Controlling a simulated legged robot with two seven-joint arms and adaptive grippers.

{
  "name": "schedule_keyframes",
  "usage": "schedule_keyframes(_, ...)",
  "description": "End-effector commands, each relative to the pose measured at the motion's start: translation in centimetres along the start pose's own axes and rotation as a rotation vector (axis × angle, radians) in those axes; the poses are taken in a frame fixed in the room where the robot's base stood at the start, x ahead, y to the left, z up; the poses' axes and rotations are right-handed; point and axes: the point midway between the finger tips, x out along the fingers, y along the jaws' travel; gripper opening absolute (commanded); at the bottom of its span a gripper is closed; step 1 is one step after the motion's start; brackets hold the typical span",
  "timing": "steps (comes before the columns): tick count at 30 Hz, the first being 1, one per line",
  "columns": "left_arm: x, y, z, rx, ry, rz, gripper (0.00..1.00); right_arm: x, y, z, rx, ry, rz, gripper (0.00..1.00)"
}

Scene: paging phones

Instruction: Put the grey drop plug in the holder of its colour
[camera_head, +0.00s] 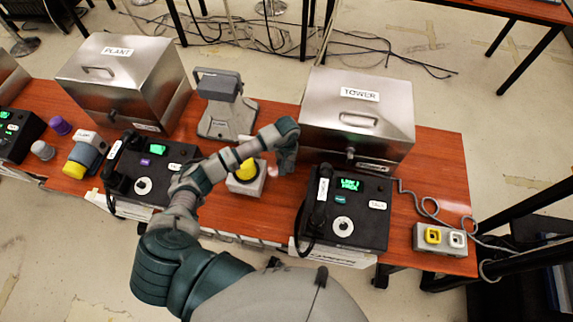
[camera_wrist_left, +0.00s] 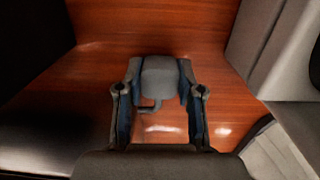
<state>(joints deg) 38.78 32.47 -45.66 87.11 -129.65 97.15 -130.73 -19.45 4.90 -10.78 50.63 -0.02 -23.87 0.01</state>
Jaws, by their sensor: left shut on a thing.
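My left gripper (camera_head: 284,160) is above the table between the middle phone and the TOWER box. In the left wrist view its two fingers are closed around a grey block with a small hooked end, the grey drop plug (camera_wrist_left: 160,76). The plug is mostly hidden by the gripper in the head view. A grey holder block (camera_head: 440,240) lies at the table's right end, with a yellow-rimmed opening (camera_head: 433,236) and a pale-rimmed one (camera_head: 457,239). The gripper is well to the left of this block. My right gripper is not in view.
The TOWER box (camera_head: 357,118) and a black phone (camera_head: 346,212) stand between gripper and holder block. A yellow button (camera_head: 247,170), a grey stand (camera_head: 228,118) and the PLANT box (camera_head: 125,80) are to the left.

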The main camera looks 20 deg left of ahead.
Motion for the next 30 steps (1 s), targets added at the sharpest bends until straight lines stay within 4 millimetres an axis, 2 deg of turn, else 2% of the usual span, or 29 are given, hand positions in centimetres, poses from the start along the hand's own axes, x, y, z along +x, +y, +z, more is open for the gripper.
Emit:
schedule_keyframes(9,0.2,-0.1,0.0,0.001,0.0,0.001,0.01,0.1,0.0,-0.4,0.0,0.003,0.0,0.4)
schedule_keyframes(10,0.1,-0.1,0.0,0.001,0.0,0.001,0.44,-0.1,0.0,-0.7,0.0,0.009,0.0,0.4)
schedule_keyframes(12,0.1,-0.1,0.0,0.001,-0.001,0.001,0.61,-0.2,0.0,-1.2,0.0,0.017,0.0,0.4)
schedule_keyframes(24,-0.2,0.0,0.0,0.001,0.0,0.001,0.62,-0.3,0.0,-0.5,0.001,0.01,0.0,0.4)
schedule_keyframes(27,-1.8,-0.1,-0.2,0.003,0.004,0.001,0.62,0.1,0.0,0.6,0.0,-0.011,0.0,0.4)
schedule_keyframes(30,-4.0,-0.1,-0.2,0.002,0.005,0.001,0.62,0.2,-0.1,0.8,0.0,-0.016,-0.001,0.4)
